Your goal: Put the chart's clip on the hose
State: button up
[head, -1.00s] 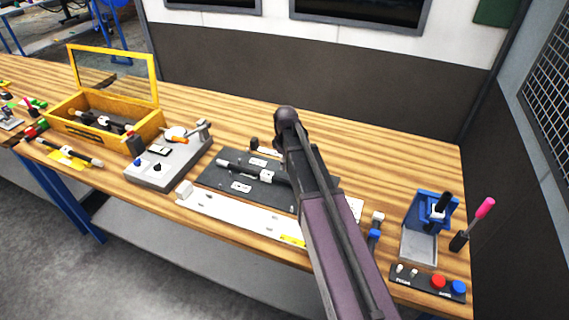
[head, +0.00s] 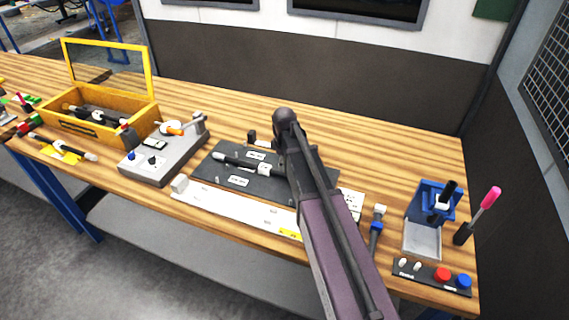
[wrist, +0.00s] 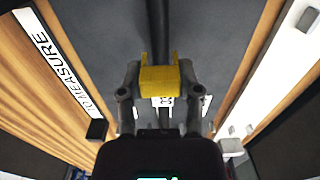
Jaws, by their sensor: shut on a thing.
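In the wrist view my gripper (wrist: 158,92) is shut on a yellow clip (wrist: 160,78). The black hose (wrist: 157,28) runs straight away from behind the clip, above or on the dark board. I cannot tell whether the clip touches the hose. In the head view the hose (head: 235,161) lies along the dark board (head: 215,176), its right part hidden by my arm. My gripper and the clip are hidden there too. A white card with dark marks, possibly the chart (head: 352,202), shows partly to the right of my arm.
A long white rail (head: 225,208) lies in front of the board. A grey fixture (head: 165,160) and a yellow open box (head: 100,115) stand left. A blue stand (head: 430,215) and a button panel (head: 432,274) are at right. The bench behind the board is mostly clear.

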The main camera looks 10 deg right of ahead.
aim_at(284, 173)
jog(key=shift+f+b, duration=0.35)
jog(key=shift+f, duration=0.2)
jog(key=shift+f+b, duration=1.35)
dwell(2.8)
jog(key=o, duration=0.8)
jog(key=shift+o, duration=0.2)
jog(key=shift+r, duration=0.15)
jog(key=shift+r+p, duration=3.4)
jog(key=shift+p, duration=0.15)
